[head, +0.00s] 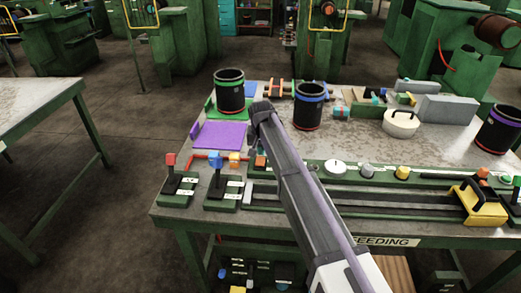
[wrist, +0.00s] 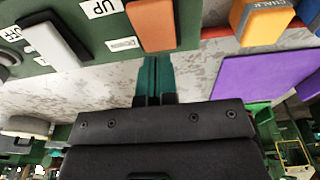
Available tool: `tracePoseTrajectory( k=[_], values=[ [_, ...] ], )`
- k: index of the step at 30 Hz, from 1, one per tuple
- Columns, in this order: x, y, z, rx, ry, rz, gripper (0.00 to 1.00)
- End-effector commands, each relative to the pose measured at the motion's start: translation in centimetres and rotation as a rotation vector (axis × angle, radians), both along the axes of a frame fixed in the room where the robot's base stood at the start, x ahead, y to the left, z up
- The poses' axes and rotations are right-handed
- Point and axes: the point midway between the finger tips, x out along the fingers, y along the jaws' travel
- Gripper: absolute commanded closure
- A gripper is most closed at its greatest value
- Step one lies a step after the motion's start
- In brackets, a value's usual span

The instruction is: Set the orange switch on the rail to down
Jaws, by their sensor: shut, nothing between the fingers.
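The orange switch (wrist: 153,24) is a flat orange lever on the green rail (wrist: 75,22) at the top of the wrist view. Plates marked UP and DOWN sit left of it. In the head view the orange switch (head: 260,160) shows beside my arm, which hides part of it. My gripper (wrist: 154,60) is shut and empty; its teal fingers end just below the lever in the wrist view. I cannot tell whether they touch it. In the head view my arm hides the fingers. The lever's exact tilt is unclear.
A white lever (wrist: 55,41) stands beside the orange one. An orange chalk box (wrist: 262,17) and a purple plate (wrist: 265,85) are nearby. Red (head: 170,160) and blue (head: 219,163) switches stand at the table's front left. Black cups (head: 229,92) stand behind.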

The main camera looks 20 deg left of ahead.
Motion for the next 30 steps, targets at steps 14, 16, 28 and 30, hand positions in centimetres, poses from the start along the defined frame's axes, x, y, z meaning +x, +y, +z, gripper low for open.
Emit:
tracePoseTrajectory(
  k=[14, 16, 28, 30],
  values=[
    [0.0, 0.0, 0.8, 0.0, 0.0, 0.0, 1.0],
    [0.1, 0.0, 1.5, 0.0, 0.0, 0.0, 1.0],
    [1.6, 0.0, 10.4, 0.0, 0.0, -0.004, 1.0],
    [2.0, 0.1, 12.0, 0.0, 0.0, -0.004, 1.0]
  ],
)
